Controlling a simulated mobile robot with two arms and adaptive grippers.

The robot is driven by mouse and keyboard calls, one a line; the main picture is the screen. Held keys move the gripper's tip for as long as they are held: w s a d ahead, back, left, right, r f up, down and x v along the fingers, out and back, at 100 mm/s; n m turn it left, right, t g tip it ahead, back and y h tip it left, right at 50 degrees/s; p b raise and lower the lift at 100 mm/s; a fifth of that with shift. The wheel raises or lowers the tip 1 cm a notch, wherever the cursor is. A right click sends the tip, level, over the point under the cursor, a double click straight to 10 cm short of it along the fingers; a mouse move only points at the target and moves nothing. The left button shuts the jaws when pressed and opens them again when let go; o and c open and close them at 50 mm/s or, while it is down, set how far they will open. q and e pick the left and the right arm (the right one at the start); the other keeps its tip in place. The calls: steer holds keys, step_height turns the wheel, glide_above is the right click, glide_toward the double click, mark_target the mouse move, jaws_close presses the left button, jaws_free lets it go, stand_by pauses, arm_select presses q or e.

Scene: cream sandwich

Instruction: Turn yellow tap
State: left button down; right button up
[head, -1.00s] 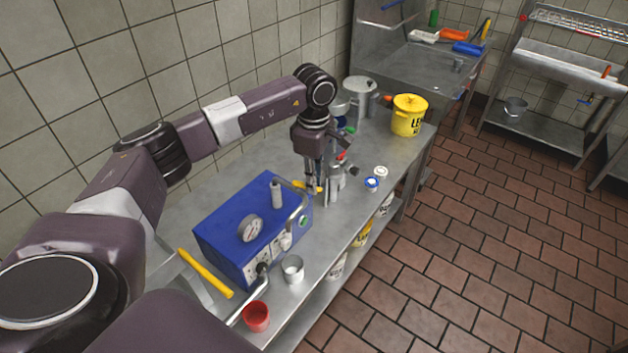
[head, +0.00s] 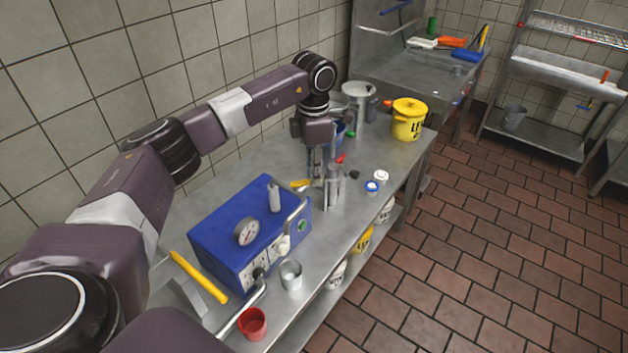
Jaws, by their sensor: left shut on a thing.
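A short yellow tap handle (head: 300,184) shows just behind the blue box, at the tool end of my left arm. Its right end is hidden by my left gripper and the metal parts there. My left gripper (head: 318,190) points down over the table and is shut; the grip itself is small and partly hidden, but it appears to be on the yellow tap. An upright metal cylinder (head: 333,188) stands close at the right of the fingers. My right gripper is not in view.
A metal cup (head: 291,274), a red cup (head: 252,324) and a yellow bucket (head: 408,124) stand on the metal table (head: 345,228).

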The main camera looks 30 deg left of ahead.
arm_select(q)
steer(key=shift+w+a+r+n+b, duration=0.2)
steer(key=shift+a+n, duration=0.3)
steer(key=shift+n, duration=0.8)
steer(key=shift+w+a+f+n+b, duration=0.2)
steer(key=shift+a+n, duration=0.3)
steer(key=shift+n, duration=0.8)
steer(key=shift+w+a+r+n+b, duration=0.1)
steer(key=shift+w+a+n, duration=0.3)
steer(key=shift+n, duration=0.9)
steer(key=shift+a, duration=0.15)
steer(key=c, duration=1.9)
jaws_free()
steer(key=shift+s, duration=0.1)
steer(key=shift+c, duration=0.2)
step_height(320, 180, up, 12)
